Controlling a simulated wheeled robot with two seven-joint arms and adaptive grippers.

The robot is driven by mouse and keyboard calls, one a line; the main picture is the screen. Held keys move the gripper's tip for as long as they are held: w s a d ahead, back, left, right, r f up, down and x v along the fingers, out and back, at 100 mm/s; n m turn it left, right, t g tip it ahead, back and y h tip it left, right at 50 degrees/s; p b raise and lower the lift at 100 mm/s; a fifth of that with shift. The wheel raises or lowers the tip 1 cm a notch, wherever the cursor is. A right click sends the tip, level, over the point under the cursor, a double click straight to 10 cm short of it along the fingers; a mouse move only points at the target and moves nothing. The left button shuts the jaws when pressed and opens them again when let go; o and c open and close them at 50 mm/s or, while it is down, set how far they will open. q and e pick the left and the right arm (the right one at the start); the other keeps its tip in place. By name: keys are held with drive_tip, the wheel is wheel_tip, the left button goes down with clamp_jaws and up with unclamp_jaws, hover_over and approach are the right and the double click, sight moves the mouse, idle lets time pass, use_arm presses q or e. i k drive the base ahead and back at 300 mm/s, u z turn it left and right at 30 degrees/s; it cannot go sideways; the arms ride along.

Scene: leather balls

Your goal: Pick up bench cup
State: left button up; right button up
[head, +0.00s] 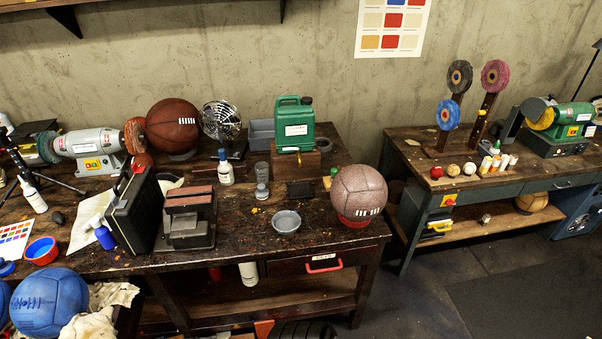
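A small grey cup (262,171) stands upright on the dark wooden workbench (250,235), and it looks like the bench cup, though no label confirms this. It is to the right of a white bottle with a blue cap (226,172) and in front of a grey bin (262,133). A small grey round object (262,191) is right in front of it and covers part of its base. A shallow grey bowl (286,221) lies nearer the bench's front edge. Neither of my grippers is in view.
A speckled ball on a red ring (359,193) stands at the bench's right corner. A green canister (294,124) is behind right of the cup. A black case (131,208) and a dark metal block (188,216) stand left. Bare wood lies around the bowl.

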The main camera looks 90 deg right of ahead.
sight(261, 168)
drive_tip(key=z, duration=2.55)
drive_tip(key=k, duration=0.5)
drive_tip(key=z, duration=0.45)
drive_tip(key=i, duration=1.5)
drive_tip(key=u, duration=0.7)
